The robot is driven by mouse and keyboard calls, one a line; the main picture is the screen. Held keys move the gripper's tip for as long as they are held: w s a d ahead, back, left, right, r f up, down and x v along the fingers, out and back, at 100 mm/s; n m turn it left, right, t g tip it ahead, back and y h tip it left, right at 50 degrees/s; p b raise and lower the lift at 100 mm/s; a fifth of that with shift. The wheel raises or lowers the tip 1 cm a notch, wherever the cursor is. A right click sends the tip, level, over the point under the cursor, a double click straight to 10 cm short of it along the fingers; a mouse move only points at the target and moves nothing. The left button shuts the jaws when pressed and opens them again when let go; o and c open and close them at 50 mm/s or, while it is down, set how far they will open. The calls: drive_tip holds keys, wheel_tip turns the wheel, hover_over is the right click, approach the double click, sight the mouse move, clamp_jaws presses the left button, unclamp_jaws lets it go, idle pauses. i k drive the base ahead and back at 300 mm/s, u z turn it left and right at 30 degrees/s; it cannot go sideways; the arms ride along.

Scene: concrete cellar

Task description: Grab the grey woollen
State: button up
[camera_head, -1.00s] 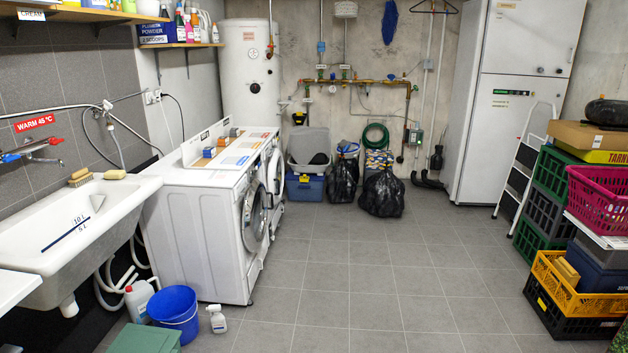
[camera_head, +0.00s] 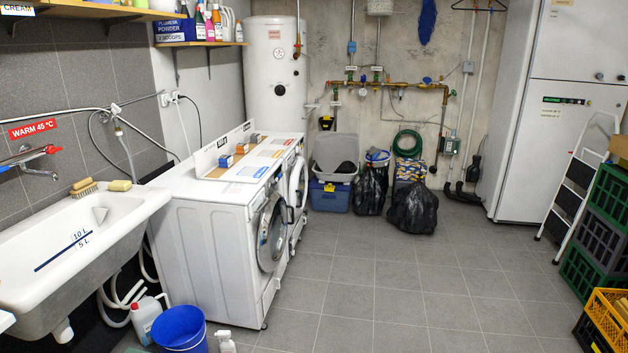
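No grey woollen item can be made out in the view. A grey plastic tub (camera_head: 335,152) stands on a blue box at the back wall, with a dark item (camera_head: 345,168) in it, too small to identify. Two white front-loading washing machines (camera_head: 215,235) stand side by side at left centre; their drums' contents are hidden. My gripper is not in view.
A white sink (camera_head: 90,235) is at left, with a blue bucket (camera_head: 180,328), a canister (camera_head: 146,318) and a spray bottle (camera_head: 226,342) on the floor. Black bags (camera_head: 413,207) stand at back. A stepladder (camera_head: 572,190) and crates (camera_head: 607,210) line the right. The middle floor (camera_head: 400,285) is clear.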

sight(254, 139)
drive_tip(key=u, duration=0.25)
drive_tip(key=i, duration=1.6)
drive_tip(key=u, duration=0.4)
drive_tip(key=i, duration=1.55)
drive_tip(key=u, duration=0.1)
